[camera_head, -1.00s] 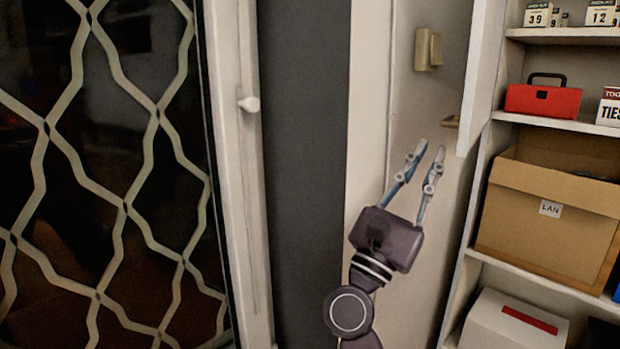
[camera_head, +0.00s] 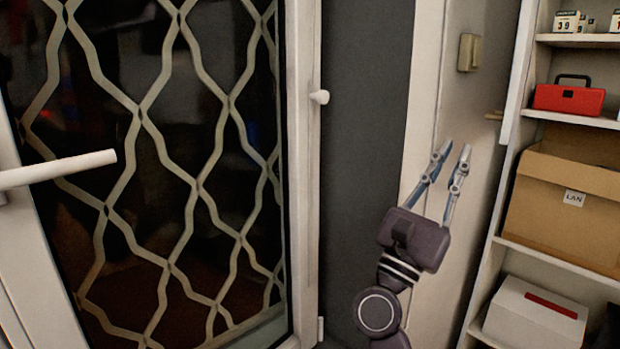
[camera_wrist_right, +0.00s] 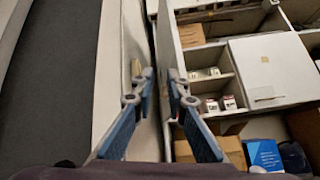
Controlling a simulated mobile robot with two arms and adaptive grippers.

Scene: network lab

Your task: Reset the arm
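My right gripper (camera_head: 452,165) is raised in front of the pale wall beside the shelf in the head view. Its two blue-padded fingers point up and stand apart, with nothing between them. In the right wrist view the fingers (camera_wrist_right: 161,84) are also apart and empty, with the wall edge and shelf side behind them. My left gripper is in neither view.
A shelf (camera_head: 489,269) stands at the right, holding a LAN cardboard box (camera_head: 545,222), a red case (camera_head: 569,98) and a white box (camera_head: 535,318). A light switch (camera_head: 468,53) is on the wall. A glass door with a lattice (camera_head: 137,115) and white handle (camera_head: 60,170) fills the left.

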